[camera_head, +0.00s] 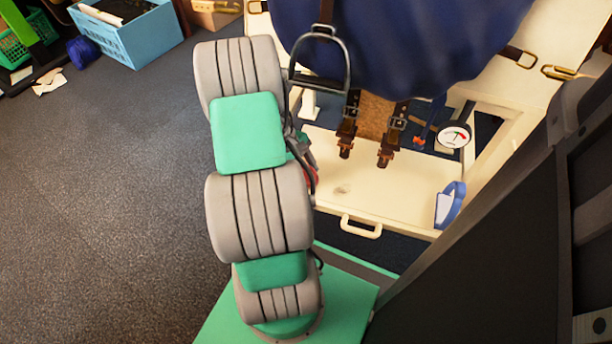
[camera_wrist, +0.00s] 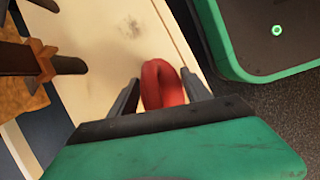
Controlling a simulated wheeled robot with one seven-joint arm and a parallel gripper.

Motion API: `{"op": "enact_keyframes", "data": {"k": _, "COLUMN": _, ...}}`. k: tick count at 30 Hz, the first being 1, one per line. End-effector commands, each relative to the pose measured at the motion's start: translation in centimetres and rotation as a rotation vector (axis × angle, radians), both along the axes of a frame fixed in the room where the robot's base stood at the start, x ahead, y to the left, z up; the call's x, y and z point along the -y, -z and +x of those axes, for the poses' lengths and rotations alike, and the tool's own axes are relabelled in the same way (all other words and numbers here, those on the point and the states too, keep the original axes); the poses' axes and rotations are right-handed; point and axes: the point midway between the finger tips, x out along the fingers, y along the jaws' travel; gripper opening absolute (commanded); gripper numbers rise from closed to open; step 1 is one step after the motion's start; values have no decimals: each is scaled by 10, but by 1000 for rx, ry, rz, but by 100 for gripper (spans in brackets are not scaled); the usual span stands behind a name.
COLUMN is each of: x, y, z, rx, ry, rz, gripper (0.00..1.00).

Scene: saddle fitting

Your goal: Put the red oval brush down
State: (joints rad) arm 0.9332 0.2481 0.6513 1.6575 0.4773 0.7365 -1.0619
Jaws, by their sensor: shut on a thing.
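The red oval brush (camera_wrist: 162,84) is between the two fingers of my gripper (camera_wrist: 160,92) in the wrist view, and the gripper is shut on it. In the head view a small bit of red, likely the brush (camera_head: 311,178), shows beside my arm at the left edge of the cream board (camera_head: 400,190).
A blue-backed brush (camera_head: 451,205) stands at the board's right end. Two buckled straps (camera_head: 388,140) hang over its back, with a round dial gauge (camera_head: 453,135) near them. A metal stirrup (camera_head: 345,82) and blue pad (camera_head: 410,45) hang above. The board's middle front is clear.

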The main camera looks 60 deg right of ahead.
Motion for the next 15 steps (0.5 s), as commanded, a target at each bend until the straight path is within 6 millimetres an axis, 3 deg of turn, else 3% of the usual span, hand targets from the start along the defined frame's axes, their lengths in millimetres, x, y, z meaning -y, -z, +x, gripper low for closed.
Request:
{"op": "enact_keyframes", "data": {"k": 5, "x": 0, "y": 1, "z": 0, "rx": 0, "ry": 0, "rz": 0, "gripper": 24}}
{"op": "enact_keyframes", "data": {"k": 6, "x": 0, "y": 2, "z": 0, "rx": 0, "ry": 0, "rz": 0, "gripper": 58}}
{"op": "enact_keyframes", "data": {"k": 15, "x": 0, "y": 1, "z": 0, "rx": 0, "ry": 0, "rz": 0, "gripper": 79}}
